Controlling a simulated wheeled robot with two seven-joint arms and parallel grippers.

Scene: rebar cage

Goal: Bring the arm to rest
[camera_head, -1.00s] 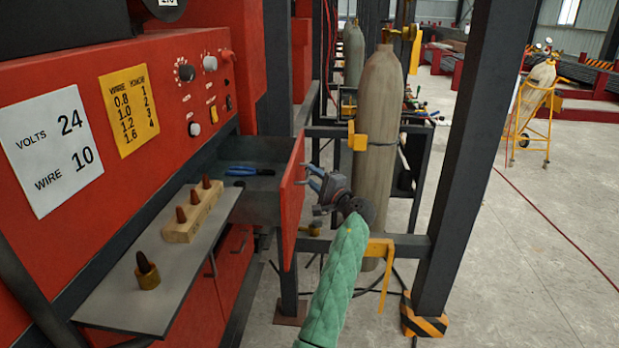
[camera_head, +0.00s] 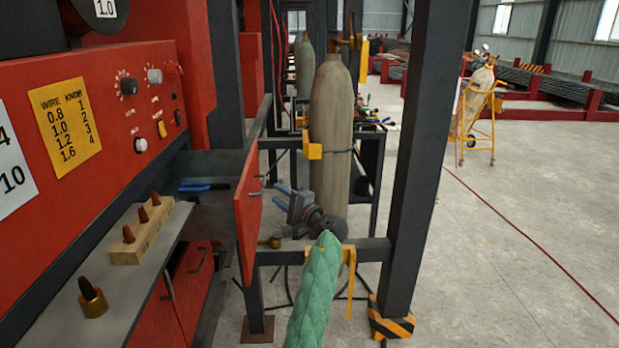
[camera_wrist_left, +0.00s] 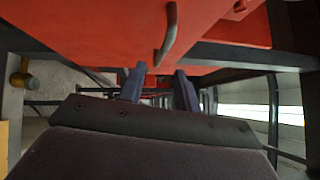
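My left gripper (camera_head: 281,196) has blue-grey fingers on a dark wrist, with my green-sleeved arm behind it. It is just right of the red drawer front (camera_head: 247,218), apart from its metal handle (camera_head: 257,187). In the left wrist view the two fingers of the gripper (camera_wrist_left: 159,84) stand apart with nothing between them, and the curved handle (camera_wrist_left: 169,35) lies beyond their tips. The drawer (camera_head: 213,200) is pulled out, with a blue-handled tool (camera_head: 203,186) inside. My right gripper is not in view.
A grey shelf (camera_head: 85,330) on the red machine holds a wooden block (camera_head: 143,243) with brown tips and a brass cup (camera_head: 93,300). A dark post (camera_head: 412,160) and a gas cylinder (camera_head: 330,130) stand close to the gripper. Open floor (camera_head: 510,260) lies right.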

